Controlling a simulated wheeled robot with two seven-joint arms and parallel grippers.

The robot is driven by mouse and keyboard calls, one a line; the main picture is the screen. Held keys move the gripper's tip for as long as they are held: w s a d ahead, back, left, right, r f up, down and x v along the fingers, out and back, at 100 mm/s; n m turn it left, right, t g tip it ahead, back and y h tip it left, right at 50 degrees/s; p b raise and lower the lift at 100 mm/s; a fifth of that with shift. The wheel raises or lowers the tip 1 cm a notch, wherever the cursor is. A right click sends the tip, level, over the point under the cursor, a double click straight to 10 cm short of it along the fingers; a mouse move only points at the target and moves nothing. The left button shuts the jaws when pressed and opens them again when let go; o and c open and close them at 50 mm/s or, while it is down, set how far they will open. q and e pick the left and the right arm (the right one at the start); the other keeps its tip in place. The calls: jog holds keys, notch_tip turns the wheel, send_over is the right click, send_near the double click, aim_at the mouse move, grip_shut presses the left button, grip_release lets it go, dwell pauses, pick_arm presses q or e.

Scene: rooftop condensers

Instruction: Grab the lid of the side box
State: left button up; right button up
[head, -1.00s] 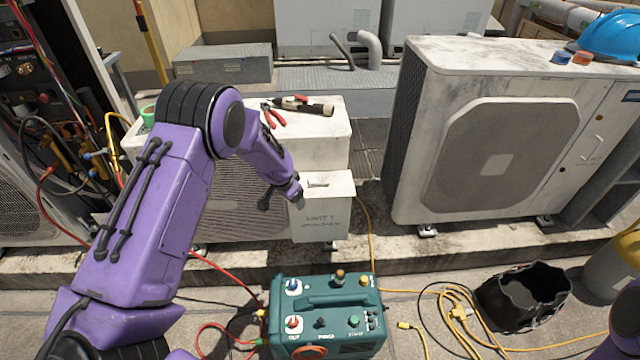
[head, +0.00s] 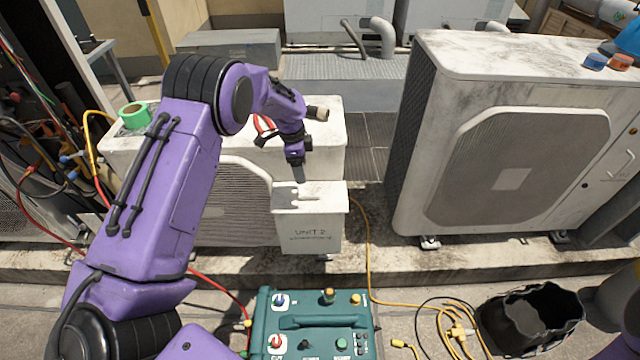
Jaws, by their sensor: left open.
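The side box (head: 312,229) is a small off-white box marked "UNIT 2", fixed at the front right of the smaller condenser. Its lid (head: 328,202) is shut on top and has a small raised handle (head: 303,195). My left gripper (head: 298,177) points down just above the back of the lid, close to the handle. It is open, with nothing seen between its fingers; whether a fingertip touches the lid cannot be told. My right gripper is out of view.
The large condenser (head: 510,150) stands to the right. A green machine (head: 315,325) sits in front on the ground, with red and yellow hoses around it. A black bag (head: 530,320) lies at the lower right. A green tape roll (head: 135,115) rests on the smaller condenser (head: 320,135).

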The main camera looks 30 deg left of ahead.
pick_arm(q)
send_over(309, 192)
jog(key=a, duration=0.1)
jog(key=f, duration=0.4)
jog(key=shift+s+a+f, duration=0.1)
jog(key=shift+s, duration=0.15)
jog(key=f, duration=0.3)
jog(key=d+f+p, duration=0.1)
jog(key=f, duration=0.1)
jog(key=shift+w, duration=0.3)
jog(key=shift+f, duration=0.5)
jog(key=c, duration=1.3)
